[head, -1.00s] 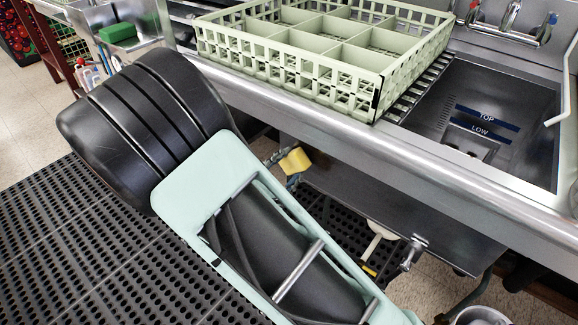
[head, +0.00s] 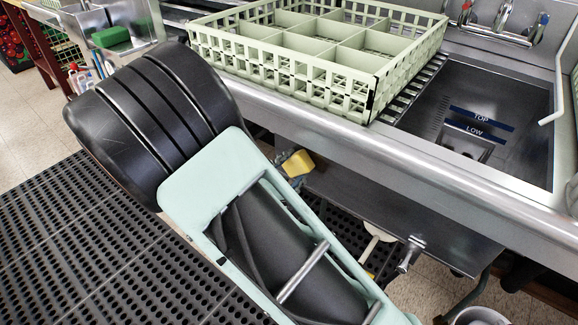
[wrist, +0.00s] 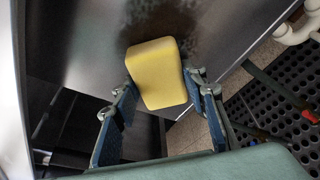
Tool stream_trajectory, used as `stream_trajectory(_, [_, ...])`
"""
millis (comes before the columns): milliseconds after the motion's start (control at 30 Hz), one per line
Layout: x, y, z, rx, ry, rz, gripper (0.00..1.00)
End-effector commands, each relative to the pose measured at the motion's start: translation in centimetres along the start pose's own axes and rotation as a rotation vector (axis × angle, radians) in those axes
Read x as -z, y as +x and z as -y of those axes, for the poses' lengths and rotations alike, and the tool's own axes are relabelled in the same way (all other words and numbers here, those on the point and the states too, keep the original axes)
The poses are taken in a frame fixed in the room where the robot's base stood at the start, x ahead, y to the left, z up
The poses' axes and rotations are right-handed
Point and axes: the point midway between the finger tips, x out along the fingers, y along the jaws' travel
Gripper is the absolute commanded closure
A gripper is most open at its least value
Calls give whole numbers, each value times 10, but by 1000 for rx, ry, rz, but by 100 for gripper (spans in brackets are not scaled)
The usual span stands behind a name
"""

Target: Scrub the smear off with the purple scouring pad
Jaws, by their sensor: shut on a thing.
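My gripper (wrist: 160,108) is shut on a yellow sponge-like block (wrist: 158,72), with its fingers on either side. The block also shows in the head view (head: 297,163), under the front edge of the sink counter. In the wrist view it is in front of a steel panel (wrist: 90,50); I cannot tell whether it touches it. A dark, mottled smear (wrist: 188,25) is on the panel, just above the block. The block hides any part of the smear behind it. No purple pad shows in either view. In the head view my arm hides most of my gripper.
A pale green dish rack (head: 290,70) stands on the steel counter (head: 330,125), left of the sink basin (head: 500,100). A green block (head: 110,38) lies at the far left. White pipes (wrist: 297,30) are at the wrist view's upper right. Black perforated matting (head: 70,230) covers the floor.

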Motion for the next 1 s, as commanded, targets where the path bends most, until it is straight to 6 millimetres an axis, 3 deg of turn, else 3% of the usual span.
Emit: stream_trajectory(1000, [-46, -9, 46, 2, 1, 3, 80])
